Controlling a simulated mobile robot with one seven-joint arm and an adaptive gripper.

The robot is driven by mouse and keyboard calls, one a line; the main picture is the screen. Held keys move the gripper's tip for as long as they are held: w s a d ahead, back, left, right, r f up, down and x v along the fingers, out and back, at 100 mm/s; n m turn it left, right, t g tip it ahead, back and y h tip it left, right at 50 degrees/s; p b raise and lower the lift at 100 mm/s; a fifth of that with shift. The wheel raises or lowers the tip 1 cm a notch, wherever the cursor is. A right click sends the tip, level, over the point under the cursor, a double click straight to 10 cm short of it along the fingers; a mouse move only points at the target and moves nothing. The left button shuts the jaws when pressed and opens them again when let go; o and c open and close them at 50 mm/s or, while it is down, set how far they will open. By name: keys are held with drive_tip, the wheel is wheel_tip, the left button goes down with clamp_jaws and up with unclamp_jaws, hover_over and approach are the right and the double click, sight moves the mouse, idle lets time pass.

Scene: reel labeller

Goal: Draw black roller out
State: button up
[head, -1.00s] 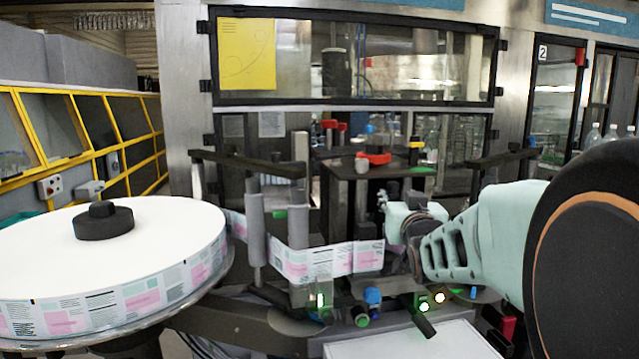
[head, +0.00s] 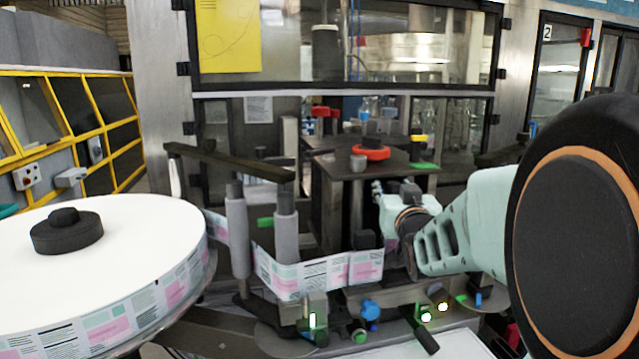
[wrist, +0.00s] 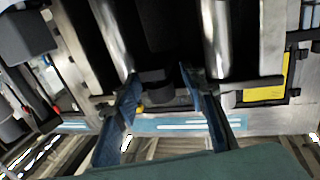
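My gripper (head: 378,192) reaches in from the right in the head view, its fingers pointing left beside a dark upright part of the labeller. In the wrist view my gripper (wrist: 160,76) has two blue fingers spread apart. A short black cylindrical piece (wrist: 155,88), possibly the black roller, shows between them, nearer the left finger. A gap shows on its right side; contact on the left is unclear. Bright metal cylinders stand on both sides of a dark column there. In the head view I cannot clearly pick out the roller near my fingers.
The label web (head: 325,272) runs past grey rollers (head: 286,238) just left of and below my gripper. A large label reel (head: 140,225) fills the left. A dark bar (head: 228,160) sits above the rollers. A red ring (head: 370,153) lies on the platform behind.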

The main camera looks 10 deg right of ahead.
drive_tip(key=shift+s, duration=0.1)
drive_tip(key=shift+c, duration=0.4)
clamp_jaws()
